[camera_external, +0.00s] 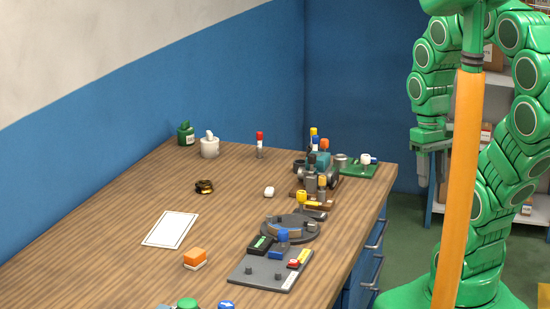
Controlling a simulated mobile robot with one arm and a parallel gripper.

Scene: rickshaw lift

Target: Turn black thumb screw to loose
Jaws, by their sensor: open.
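My gripper (433,170) hangs at the upper right, fingers pointing down, open and empty. It is beyond the right edge of the wooden bench and apart from everything on it. No black thumb screw can be picked out for certain. A small black knob (311,158) tops the fixture (323,180) at the back right of the bench. Small dark knobs (249,270) also stand on a grey plate (262,281) near the front. Whether any of these is the thumb screw, or how tight it is, is too small to tell.
An orange post (461,190) stands before my arm.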

